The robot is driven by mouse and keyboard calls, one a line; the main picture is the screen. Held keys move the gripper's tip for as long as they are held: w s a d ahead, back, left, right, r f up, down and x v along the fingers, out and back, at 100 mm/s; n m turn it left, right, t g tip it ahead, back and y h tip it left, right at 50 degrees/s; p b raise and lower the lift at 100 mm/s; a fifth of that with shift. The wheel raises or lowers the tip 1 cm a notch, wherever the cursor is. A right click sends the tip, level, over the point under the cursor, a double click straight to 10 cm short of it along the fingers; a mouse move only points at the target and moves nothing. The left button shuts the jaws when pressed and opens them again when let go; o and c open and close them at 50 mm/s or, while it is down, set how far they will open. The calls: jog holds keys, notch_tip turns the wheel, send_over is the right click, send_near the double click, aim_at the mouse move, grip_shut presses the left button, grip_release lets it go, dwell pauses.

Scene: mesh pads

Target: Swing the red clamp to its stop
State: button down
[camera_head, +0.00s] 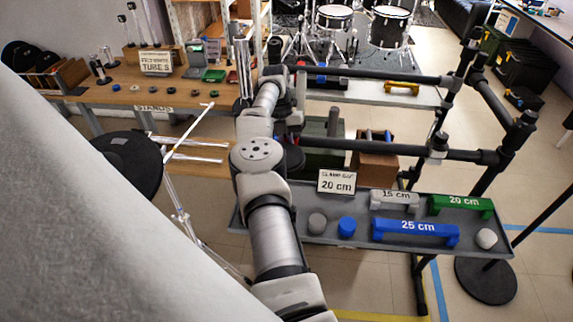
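A small red patch (301,64) shows at the left end of the upper black rail (370,74), close to the far part of my arm. It may be the red clamp, but it is too small and too covered to tell its shape or angle. My arm rises from the bottom middle and reaches toward that rail end. The fingers of my gripper cannot be made out among the arm links, so its opening and any contact with the clamp are unclear.
A lower black rail (400,149) crosses at the right, above a grey tray (275,225) holding blue, grey and green spacers. A wooden table (125,97) with tubes stands left, near a round black pad (128,163).

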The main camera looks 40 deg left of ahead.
jog(key=shift+w+r+p, duration=0.1)
jog(key=shift+r+p, duration=0.3)
jog(key=shift+r, duration=0.05)
dwell(0.6)
jog(key=c, duration=1.4)
grip_release()
jog(key=shift+d, duration=0.1)
jog(key=shift+f, duration=0.15)
